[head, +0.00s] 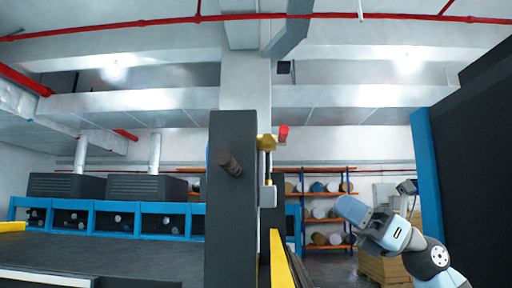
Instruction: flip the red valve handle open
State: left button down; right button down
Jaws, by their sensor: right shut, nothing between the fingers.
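The red valve handle (283,132) is a small red piece just right of the brass-yellow valve (266,143). The valve sits high beside a tall dark grey panel (230,220), near the middle of the head view. The handle looks short from this angle, so its exact direction is hard to tell. My right gripper (349,208) is to the right of the handle and lower in the picture, apart from it. It is shut and empty, with its light blue fingers pointing up and left. My left gripper is out of view.
A dark roller end (229,163) sticks out from the panel. A yellow rail (281,262) runs below the valve. A blue-framed dark machine (424,160) stands at right. Shelves with rolls (320,212) and cardboard boxes (383,267) are behind my right arm.

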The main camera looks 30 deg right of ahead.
jog(key=shift+s+a+r+n, duration=0.2)
jog(key=shift+r+n, duration=0.2)
jog(key=shift+r, duration=0.2)
jog(key=p, duration=0.5)
send_near(283, 136)
jog(key=w+a, duration=0.4)
jog(key=r, duration=0.1)
jog(key=r+p, duration=0.1)
jog(key=r, duration=0.1)
jog(key=shift+w+a+r, duration=0.1)
jog(key=shift+a+r, duration=0.15)
jog(key=shift+a, duration=0.1)
